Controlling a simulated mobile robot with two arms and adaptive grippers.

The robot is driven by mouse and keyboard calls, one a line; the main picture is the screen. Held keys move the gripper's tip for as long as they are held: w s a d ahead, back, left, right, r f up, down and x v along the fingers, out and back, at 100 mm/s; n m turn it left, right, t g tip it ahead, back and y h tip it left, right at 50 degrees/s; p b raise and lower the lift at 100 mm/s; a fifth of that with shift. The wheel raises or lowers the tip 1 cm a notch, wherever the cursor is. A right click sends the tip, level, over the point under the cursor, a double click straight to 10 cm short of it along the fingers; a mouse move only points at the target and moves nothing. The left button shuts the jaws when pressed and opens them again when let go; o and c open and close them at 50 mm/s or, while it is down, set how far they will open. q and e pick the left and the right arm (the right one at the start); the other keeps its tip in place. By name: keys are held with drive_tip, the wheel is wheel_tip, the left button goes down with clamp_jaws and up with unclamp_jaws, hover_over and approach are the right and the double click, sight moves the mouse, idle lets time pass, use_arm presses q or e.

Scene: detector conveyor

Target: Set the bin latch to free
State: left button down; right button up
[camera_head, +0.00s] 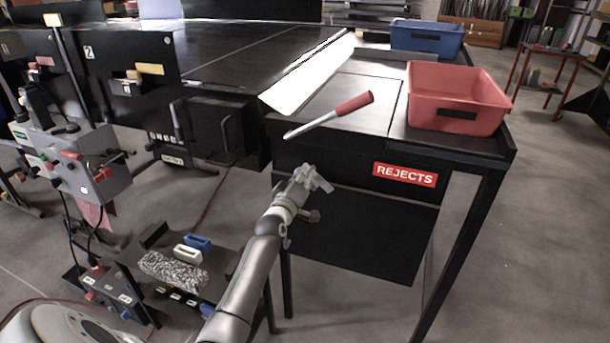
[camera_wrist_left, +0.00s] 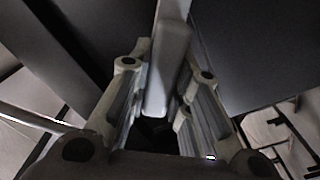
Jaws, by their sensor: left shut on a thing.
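My left gripper (camera_head: 312,180) is at the front face of the black rejects stand (camera_head: 360,235), below its top edge. In the left wrist view its two fingers are closed around a pale grey bar (camera_wrist_left: 170,62), which appears to be the handle of the bin latch. The bar runs up out of the top of the wrist view. In the head view the latch is largely hidden by the gripper, and I cannot read its setting. My right gripper is not in view.
A red bin (camera_head: 458,97) and a blue bin (camera_head: 426,36) stand on the right. A REJECTS label (camera_head: 405,174) is to the right. A grey control box (camera_head: 85,165) stands at left.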

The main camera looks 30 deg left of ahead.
use_arm(q)
drive_tip(key=n, duration=0.3)
drive_tip(key=shift+a+f+n, duration=0.1)
drive_tip(key=shift+n, duration=0.2)
drive_tip(key=shift+f+n, duration=0.2)
drive_tip(key=shift+n, duration=1.8)
drive_tip(key=c, duration=1.3)
unclamp_jaws()
drive_tip(key=v, duration=1.2)
drive_tip(key=shift+s, duration=0.1)
